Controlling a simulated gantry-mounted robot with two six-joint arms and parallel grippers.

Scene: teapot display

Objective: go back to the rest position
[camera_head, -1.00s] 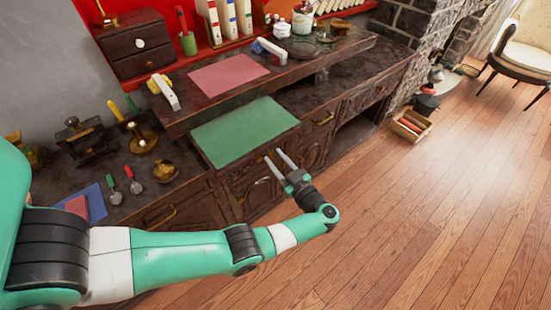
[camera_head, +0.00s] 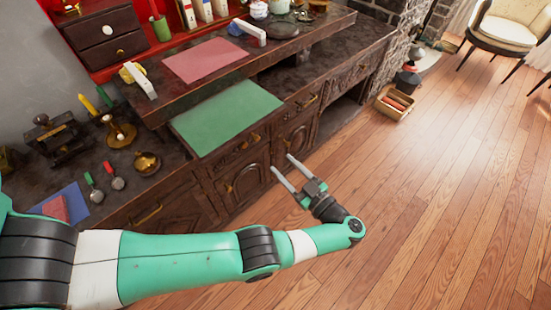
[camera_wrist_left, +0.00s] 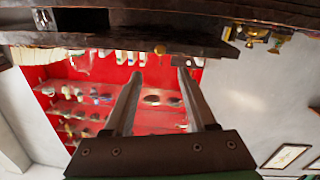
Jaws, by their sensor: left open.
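My left gripper (camera_head: 283,168) is open and empty in the head view. It is in front of the dark wooden cabinet (camera_head: 240,185), over the wood floor side, apart from the counter. My teal and white left arm reaches in from the left below it. In the left wrist view the two fingers (camera_wrist_left: 160,88) stand apart with nothing between them. Behind them are a red-backed shelf and the dark underside of a wooden edge. My right gripper is not in view.
A green mat (camera_head: 228,117) lies on the counter and a pink mat (camera_head: 207,60) on the raised shelf. A crate (camera_head: 394,104) stands on the floor.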

